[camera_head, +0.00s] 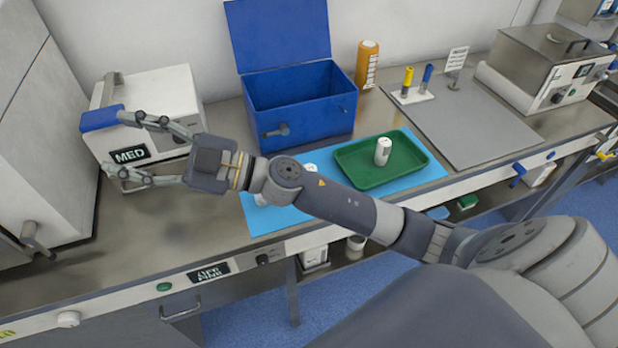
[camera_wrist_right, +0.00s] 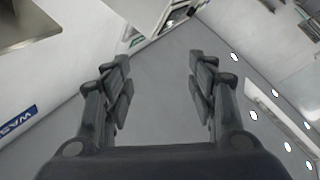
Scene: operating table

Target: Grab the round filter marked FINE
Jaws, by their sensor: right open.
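A white cylinder (camera_head: 383,151) with small dark print stands in the green tray (camera_head: 352,178); its print is too small to read. Other white cylindrical pieces (camera_head: 310,168) show partly behind my right arm on the blue mat (camera_head: 262,219), mostly hidden. I cannot tell which, if any, is the round filter marked FINE. My right gripper (camera_head: 129,147) is open, well left of the tray, its fingers overlapping the white box marked MED in the head view. In the right wrist view the gripper's fingers (camera_wrist_right: 158,60) are spread with nothing between them. My left gripper is not in view.
The white MED box (camera_head: 165,90) with a blue handle stands at the left. A blue open-lidded bin (camera_head: 300,105), an orange bottle (camera_head: 367,65) and a grey mat (camera_head: 470,125) lie behind and right. A blue sign (camera_wrist_right: 18,122) shows in the wrist view.

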